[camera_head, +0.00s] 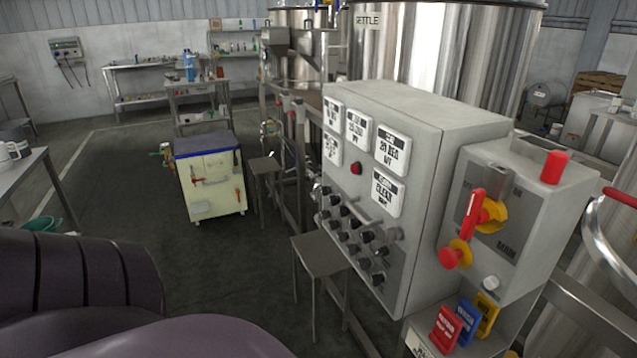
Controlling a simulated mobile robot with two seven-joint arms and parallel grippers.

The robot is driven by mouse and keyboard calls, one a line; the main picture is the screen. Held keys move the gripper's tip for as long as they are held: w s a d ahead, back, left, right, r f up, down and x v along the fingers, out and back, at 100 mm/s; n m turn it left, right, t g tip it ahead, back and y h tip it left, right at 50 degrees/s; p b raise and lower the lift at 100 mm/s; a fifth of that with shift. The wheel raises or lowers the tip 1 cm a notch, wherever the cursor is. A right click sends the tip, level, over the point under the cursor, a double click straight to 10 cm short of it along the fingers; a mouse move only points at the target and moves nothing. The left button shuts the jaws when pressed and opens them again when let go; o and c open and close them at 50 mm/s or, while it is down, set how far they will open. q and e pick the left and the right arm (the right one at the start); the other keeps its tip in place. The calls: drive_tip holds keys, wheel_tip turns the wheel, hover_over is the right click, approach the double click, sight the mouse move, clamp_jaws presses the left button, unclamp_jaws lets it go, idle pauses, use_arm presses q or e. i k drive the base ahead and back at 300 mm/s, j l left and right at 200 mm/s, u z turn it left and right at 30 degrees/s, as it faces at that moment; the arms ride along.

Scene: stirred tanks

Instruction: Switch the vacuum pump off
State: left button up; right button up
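A grey control cabinet (378,200) stands right of centre, with several white label plates, a red button (356,168) and rows of black knobs (352,236) on its front. I cannot read which knob, if any, belongs to the vacuum pump. A smaller grey box (510,215) marked MAIN adjoins it on the right, with a red-handled yellow rotary switch (486,214) and a red knob on yellow (455,254). A cream wheeled unit (213,184) with a dark top stands on the floor; I cannot tell whether it is the pump. Neither gripper is in view.
Small stools (318,254) stand close in front of the cabinet. Red, blue and yellow tags (466,322) hang below the MAIN box. Steel tanks (440,50) rise behind. A grey table (20,165) is at the left edge.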

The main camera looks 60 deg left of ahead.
sight(384, 251)
drive_tip(key=u, duration=1.5)
drive_tip(key=i+j+z, duration=0.1)
drive_tip(key=j+z, duration=0.15)
drive_tip(key=z, duration=0.2)
drive_tip(key=i+j+z, duration=0.1)
drive_tip(key=j+z, duration=0.15)
drive_tip(key=z, duration=0.2)
drive_tip(key=j+z, duration=0.35)
drive_tip(key=j, duration=0.5)
drive_tip(key=j+z, duration=0.1)
drive_tip(key=j, duration=0.8)
drive_tip(key=i, duration=0.05)
